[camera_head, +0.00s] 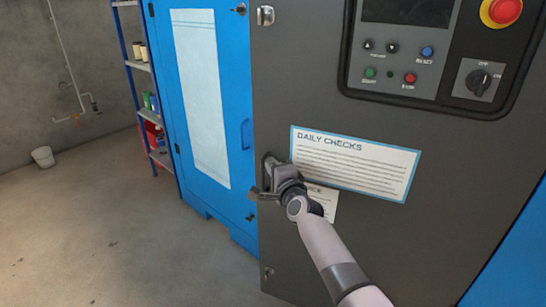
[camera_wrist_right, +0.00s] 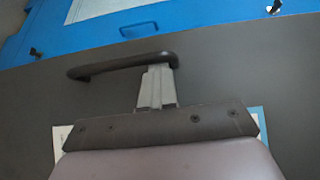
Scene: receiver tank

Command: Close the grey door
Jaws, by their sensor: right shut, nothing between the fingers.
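The grey door (camera_head: 410,240) is a large dark panel filling the right of the head view, with a control panel and paper notices on it. Its left edge stands in front of a blue cabinet front; I cannot tell how far it is open. My right gripper (camera_head: 262,190) is at the dark bar handle (camera_head: 268,165) near that edge. In the right wrist view, the grey fingers of my right gripper (camera_wrist_right: 157,72) are together at the right end of the handle (camera_wrist_right: 115,64), with nothing between them. Whether they touch it is unclear. My left gripper is not in view.
The blue cabinet front (camera_head: 185,90) with a pale panel is behind the door's left edge. A shelf rack (camera_head: 142,66) with small containers stands farther left. A white bucket (camera_head: 42,156) is by the wall. The floor (camera_head: 100,240) at left is clear.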

